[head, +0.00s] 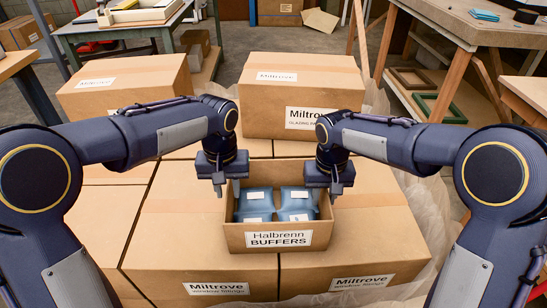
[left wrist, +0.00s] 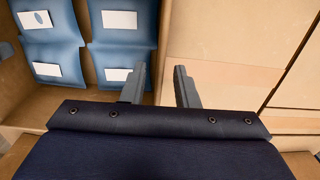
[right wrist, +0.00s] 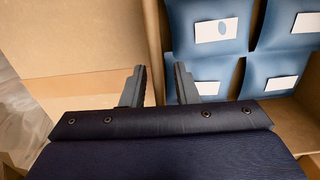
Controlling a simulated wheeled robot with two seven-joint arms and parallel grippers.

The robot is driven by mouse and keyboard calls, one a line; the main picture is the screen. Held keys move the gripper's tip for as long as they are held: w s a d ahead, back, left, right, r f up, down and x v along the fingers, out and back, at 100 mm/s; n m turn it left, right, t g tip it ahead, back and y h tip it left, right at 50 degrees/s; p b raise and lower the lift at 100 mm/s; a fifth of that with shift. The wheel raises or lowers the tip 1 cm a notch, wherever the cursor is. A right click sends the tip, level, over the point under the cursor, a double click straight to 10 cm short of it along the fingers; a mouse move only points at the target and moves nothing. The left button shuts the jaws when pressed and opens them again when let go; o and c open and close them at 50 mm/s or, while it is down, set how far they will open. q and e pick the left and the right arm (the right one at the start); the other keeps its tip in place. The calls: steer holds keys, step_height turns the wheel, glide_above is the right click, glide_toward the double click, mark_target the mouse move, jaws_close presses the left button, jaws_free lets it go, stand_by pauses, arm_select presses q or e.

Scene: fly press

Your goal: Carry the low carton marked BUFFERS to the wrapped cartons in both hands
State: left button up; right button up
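The low open carton marked BUFFERS (head: 240,240) sits upright on top of the wrapped Miltrove cartons (head: 185,245), across a seam between two of them. It holds several blue packs (head: 295,200) with white labels. My left gripper (head: 219,183) is at its left wall, and my right gripper (head: 336,185) is at its right wall. In the left wrist view the left fingers (left wrist: 162,85) stand apart, one on each side of the wall. The right fingers (right wrist: 158,85) straddle the opposite wall the same way. Neither gripper looks closed on the cardboard.
Two taller Miltrove cartons stand behind, one at the back left (head: 125,85) and one in the middle (head: 290,90). Clear wrapping film (head: 440,220) hangs around the stack at right. Workbenches stand at the back left (head: 120,30) and right (head: 470,25).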

arm_select(q)
step_height(320, 180, up, 9)
steer(key=shift+f, duration=0.15)
arm_select(e)
steer(key=shift+r, duration=0.25)
step_height(320, 180, up, 12)
steer(key=shift+f, duration=0.2)
arm_select(q)
steer(key=shift+a, duration=0.1)
